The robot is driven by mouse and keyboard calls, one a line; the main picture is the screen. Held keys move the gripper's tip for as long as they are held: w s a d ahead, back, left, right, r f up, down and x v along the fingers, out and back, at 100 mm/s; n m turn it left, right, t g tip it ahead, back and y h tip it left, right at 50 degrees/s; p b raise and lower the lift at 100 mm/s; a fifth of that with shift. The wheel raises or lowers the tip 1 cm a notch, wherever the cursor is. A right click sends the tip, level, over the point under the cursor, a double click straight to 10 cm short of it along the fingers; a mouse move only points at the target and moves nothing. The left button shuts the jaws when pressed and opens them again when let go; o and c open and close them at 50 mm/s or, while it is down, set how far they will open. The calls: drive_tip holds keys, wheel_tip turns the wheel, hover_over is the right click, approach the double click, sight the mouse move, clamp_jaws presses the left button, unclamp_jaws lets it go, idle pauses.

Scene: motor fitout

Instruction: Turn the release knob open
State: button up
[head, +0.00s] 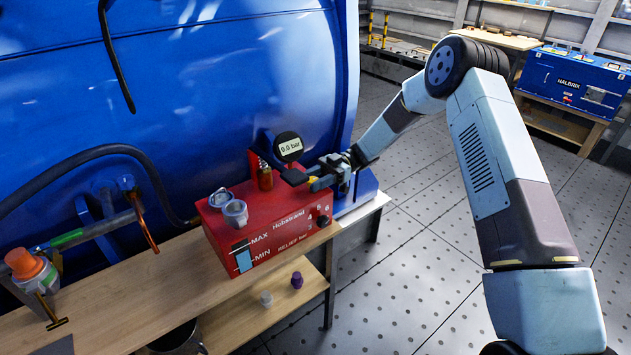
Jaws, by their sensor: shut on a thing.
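The red hydraulic unit (285,243) stands on the wooden bench, with a relief dial (322,221) on its front and a level window at its left. My gripper (308,181) is at the top right rear of the unit, reaching in from the right. It is shut on a small part there, which I take to be the release knob; the fingers hide most of it, so its turn position cannot be read. A round gauge (289,147) just behind reads 0.0 bar.
Grey caps (235,213) sit on the unit's top left. The blue tank (200,90) rises behind. An orange-capped container (30,268) is at far left. Two small caps (297,280) lie on the lower shelf.

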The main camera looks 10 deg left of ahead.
drive_tip(key=n+g+h, duration=0.1)
drive_tip(key=n+h, duration=0.1)
drive_tip(key=h, duration=0.1)
drive_tip(key=n+g+h, duration=0.2)
drive_tip(key=n+h, duration=0.1)
drive_tip(key=h, duration=0.1)
drive_tip(key=shift+s+a, duration=0.1)
drive_tip(key=shift+a, duration=0.05)
drive_tip(key=shift+n+g+h, duration=0.3)
drive_tip(key=shift+h, duration=0.1)
drive_tip(key=o, duration=0.9)
drive_tip(key=shift+o, duration=0.2)
